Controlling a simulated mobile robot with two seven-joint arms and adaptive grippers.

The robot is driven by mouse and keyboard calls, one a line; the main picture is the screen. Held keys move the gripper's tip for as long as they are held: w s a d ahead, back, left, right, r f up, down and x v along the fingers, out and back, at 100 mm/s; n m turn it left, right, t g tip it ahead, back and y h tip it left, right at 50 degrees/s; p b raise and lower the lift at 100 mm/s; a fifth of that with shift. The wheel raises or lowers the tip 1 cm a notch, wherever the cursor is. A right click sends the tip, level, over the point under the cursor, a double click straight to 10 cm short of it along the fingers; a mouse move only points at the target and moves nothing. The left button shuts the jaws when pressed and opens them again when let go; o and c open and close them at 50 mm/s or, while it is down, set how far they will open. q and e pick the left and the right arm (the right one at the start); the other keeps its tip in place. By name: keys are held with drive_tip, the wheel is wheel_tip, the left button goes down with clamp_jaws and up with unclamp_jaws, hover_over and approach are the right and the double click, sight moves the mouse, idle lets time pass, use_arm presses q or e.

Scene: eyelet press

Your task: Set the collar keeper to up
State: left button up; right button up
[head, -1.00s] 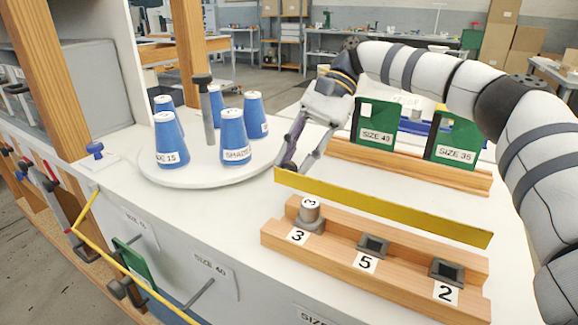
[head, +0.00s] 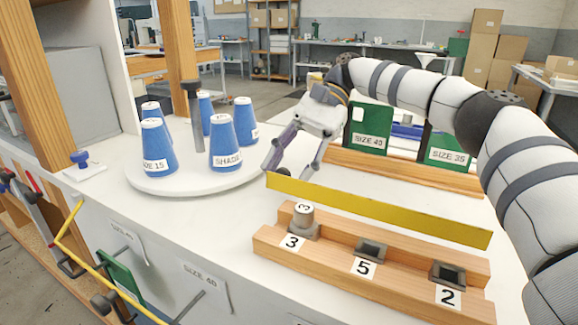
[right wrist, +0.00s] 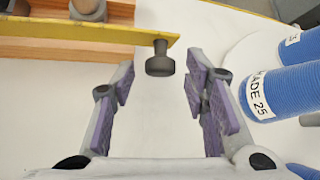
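No part carries a collar keeper label, so I cannot tell for certain which it is. A dark grey knob on a short stem (right wrist: 160,62) shows in the right wrist view, beside the end of the yellow strip (head: 370,210). My right gripper (head: 288,172) is above the table near the strip's left end in the head view. In the right wrist view its purple-padded fingers (right wrist: 160,100) are apart, with nothing between the pads; the knob lies beyond them, between their lines. The gripper seems to hide the knob in the head view. My left gripper is out of view.
A white round platform (head: 185,185) holds several blue cones (head: 225,148) and a grey post (head: 193,105). A wooden block (head: 385,285) with numbered sockets stands in front of the yellow strip. Green SIZE cards (head: 370,128) stand behind. A blue knob (head: 80,158) sits at left.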

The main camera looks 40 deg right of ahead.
wheel_tip(320, 180, up, 10)
idle(0.6)
